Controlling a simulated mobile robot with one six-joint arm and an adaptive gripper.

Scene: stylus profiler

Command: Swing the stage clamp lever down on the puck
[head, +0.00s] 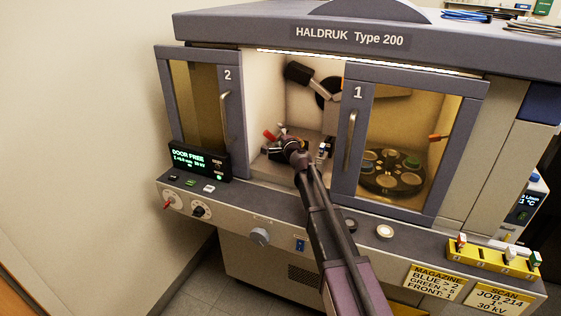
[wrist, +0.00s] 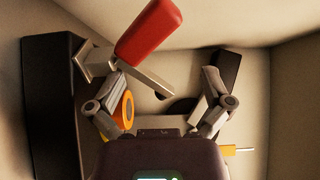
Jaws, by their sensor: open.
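The clamp lever has a red grip (wrist: 150,32) and a grey metal arm (wrist: 146,77); it slants across the upper middle of the wrist view, its grip tilted up. In the head view the red grip (head: 270,135) shows inside the machine's open bay. My gripper (wrist: 158,80) is open; its fingers spread at either side of the lever's metal arm, the left one close to the lever's base. In the head view my gripper (head: 294,147) is inside the bay, partly hidden by my arm. An orange ring (wrist: 126,108) shows beside the left finger; I cannot tell whether it belongs to the puck.
Door 2 (head: 229,115) and door 1 (head: 352,140) flank the open bay. A dark block (wrist: 50,110) stands left in the wrist view, and a yellow piece with a pin (wrist: 229,150) is at right. A carousel (head: 388,181) sits behind door 1.

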